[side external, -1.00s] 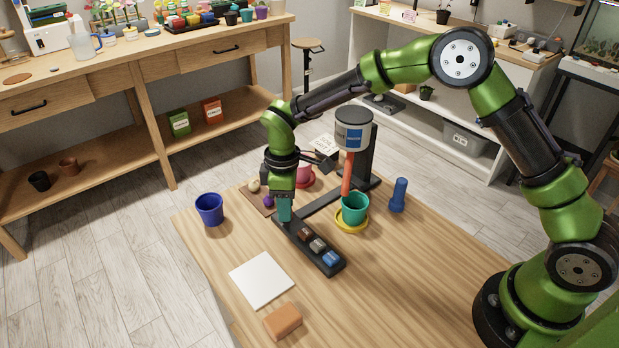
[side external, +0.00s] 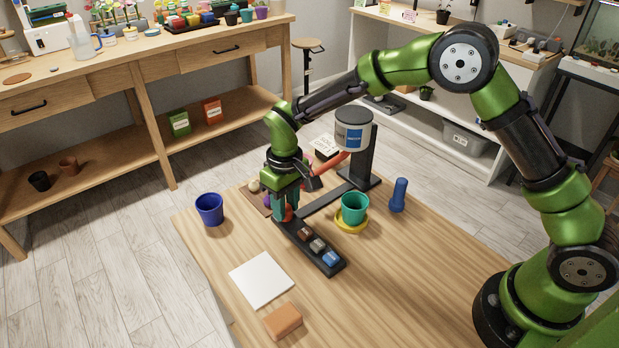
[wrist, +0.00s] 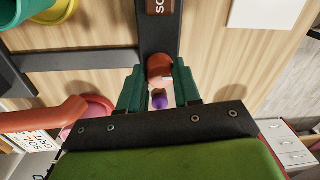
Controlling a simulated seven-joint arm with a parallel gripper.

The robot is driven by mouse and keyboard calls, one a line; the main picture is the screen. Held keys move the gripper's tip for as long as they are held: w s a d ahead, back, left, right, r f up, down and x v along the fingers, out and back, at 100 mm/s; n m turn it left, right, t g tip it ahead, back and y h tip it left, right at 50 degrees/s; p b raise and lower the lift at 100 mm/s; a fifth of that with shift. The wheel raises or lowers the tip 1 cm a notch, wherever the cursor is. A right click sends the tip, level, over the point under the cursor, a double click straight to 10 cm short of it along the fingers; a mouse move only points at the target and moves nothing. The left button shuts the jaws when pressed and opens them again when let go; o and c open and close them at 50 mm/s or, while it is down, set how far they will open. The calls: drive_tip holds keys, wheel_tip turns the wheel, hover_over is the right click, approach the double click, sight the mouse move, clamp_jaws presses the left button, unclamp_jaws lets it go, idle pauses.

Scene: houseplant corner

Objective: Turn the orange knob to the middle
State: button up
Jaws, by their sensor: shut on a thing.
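The orange knob (wrist: 160,68) stands on the black panel (side external: 337,269), at its far end in the side view. My gripper (side external: 286,212) comes down over it. In the wrist view, its teal fingers (wrist: 158,88) are on either side of the knob and shut on it. In the side view the fingers mostly hide the knob. The orange spout (side external: 328,164) of the grey dispenser (side external: 353,134) points left, away from the teal pot (side external: 354,206). In the wrist view the spout (wrist: 45,117) ends by a pink pot (wrist: 97,106).
Brown, pale and blue blocks (side external: 330,258) sit on the panel. The teal pot stands on a yellow saucer (side external: 350,226). A blue pot (side external: 209,208), white square (side external: 261,280), orange-brown block (side external: 283,321) and blue bottle-like object (side external: 398,195) stand apart. The table's front right is clear.

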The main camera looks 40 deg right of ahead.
sight(288, 206)
idle(0.5)
drive_tip(key=o, duration=1.1)
drive_tip(key=shift+c, duration=0.2)
wheel_tip(288, 206, up, 17)
drive_tip(key=shift+d, duration=0.35)
drive_tip(key=shift+w, duration=0.1)
